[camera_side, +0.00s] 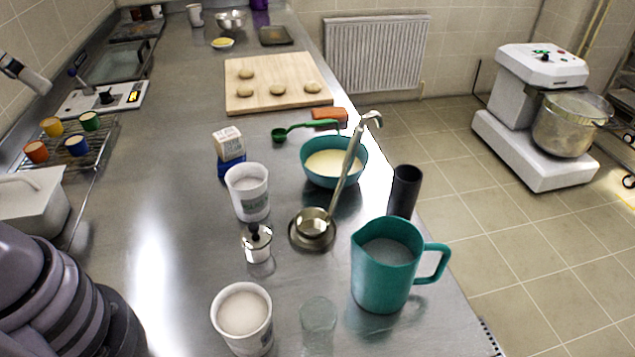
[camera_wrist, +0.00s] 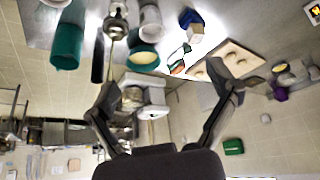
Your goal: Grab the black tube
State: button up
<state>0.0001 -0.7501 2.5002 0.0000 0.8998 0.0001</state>
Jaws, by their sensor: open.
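The black tube (camera_side: 405,191) stands upright near the right edge of the steel counter, just behind the teal jug (camera_side: 384,268), which hides its lower part. In the wrist view the black tube (camera_wrist: 98,58) shows at upper left, beside the teal jug (camera_wrist: 67,47). My gripper (camera_wrist: 167,90) is open and empty in the wrist view, its fingers spread wide. The tube lies outside the fingers, beyond the left one and apart from it. The gripper is not visible in the side view.
White cups (camera_side: 248,193), a steel shaker (camera_side: 257,244) and a clear glass (camera_side: 318,322) stand nearby. A wooden board (camera_side: 262,68) with dough lies farther back.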

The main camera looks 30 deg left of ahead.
jog(key=w+d+f+m+t+h, duration=0.1)
jog(key=w+d+f+t+h, duration=0.1)
jog(key=w+d, duration=0.8)
jog(key=w+d+f+m+t+h, duration=0.1)
jog(key=w+d+f+h, duration=0.15)
jog(key=w+d, duration=0.75)
jog(key=t+y, duration=0.1)
jog(key=t, duration=0.4)
send_near(414, 174)
jog(key=shift+w+d+r+m, duration=0.1)
jog(key=shift+w+d+m, duration=0.1)
jog(key=shift+w, duration=0.4)
jog(key=shift+w+d+r+m, duration=0.1)
jog(key=shift+w+d+m, duration=0.1)
jog(key=shift+w, duration=0.4)
jog(key=w+f, duration=0.2)
jog(key=w, duration=0.1)
jog(key=shift+w+d+f, duration=0.2)
jog(key=shift+d+f, duration=0.05)
jog(key=shift+d, duration=0.1)
jog(key=shift+w+d+f+g, duration=0.1)
jog(key=shift+w+f+g, duration=0.15)
jog(key=shift+w, duration=0.3)
jog(key=shift+r, duration=0.1)
jog(key=c, duration=1.3)
